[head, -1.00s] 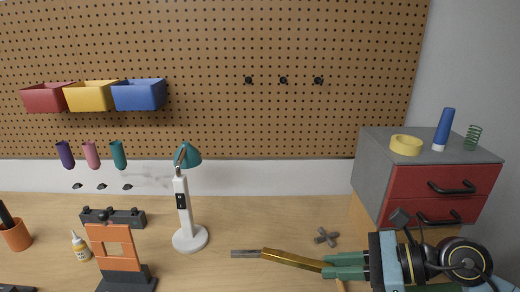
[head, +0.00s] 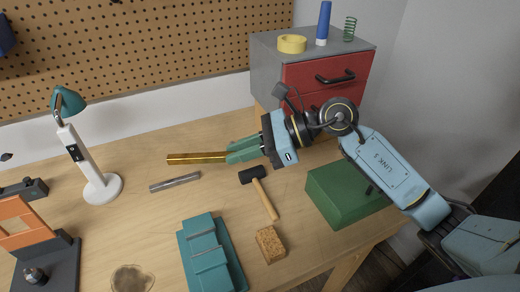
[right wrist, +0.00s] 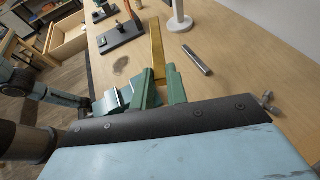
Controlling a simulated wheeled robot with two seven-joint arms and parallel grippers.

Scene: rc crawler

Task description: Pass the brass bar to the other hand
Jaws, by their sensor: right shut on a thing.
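The brass bar (head: 198,158) is a long, gold-coloured bar. My right gripper (head: 236,152) is shut on its right end, and the bar points left over the table. In the right wrist view the bar (right wrist: 157,50) stretches away from between the green fingers of my right gripper (right wrist: 159,88). The fingers hide the held end.
A grey steel bar (head: 175,182) lies just below the brass bar. A hammer (head: 264,198), teal vise (head: 209,262), sponge (head: 270,244), green box (head: 338,194) and white lamp (head: 88,165) stand around. A red-drawer cabinet (head: 325,73) is behind the right arm.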

